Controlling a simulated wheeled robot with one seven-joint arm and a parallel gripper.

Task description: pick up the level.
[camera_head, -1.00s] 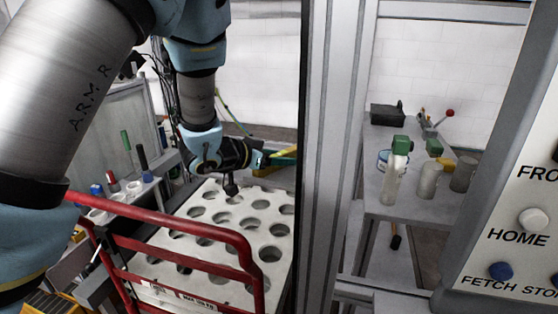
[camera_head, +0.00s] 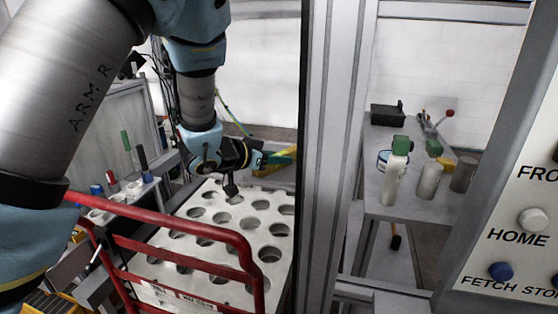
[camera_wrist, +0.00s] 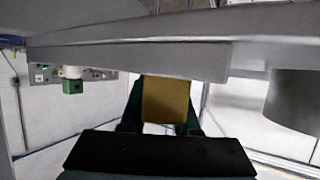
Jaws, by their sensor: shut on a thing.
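The level shows in the wrist view as a yellow block (camera_wrist: 166,100) between the two dark green fingers of my gripper (camera_wrist: 163,108), which is shut on it. In the head view my gripper (camera_head: 262,160) is at the end of the arm, behind the white plate with holes.
The white holed plate (camera_head: 228,232) lies in front of my gripper, with a red rail (camera_head: 180,222) nearer. A grey upright post (camera_head: 322,150) stands just to the right. Beyond it, a shelf (camera_head: 400,212) holds bottles and cylinders. A grey beam (camera_wrist: 130,55) crosses the wrist view.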

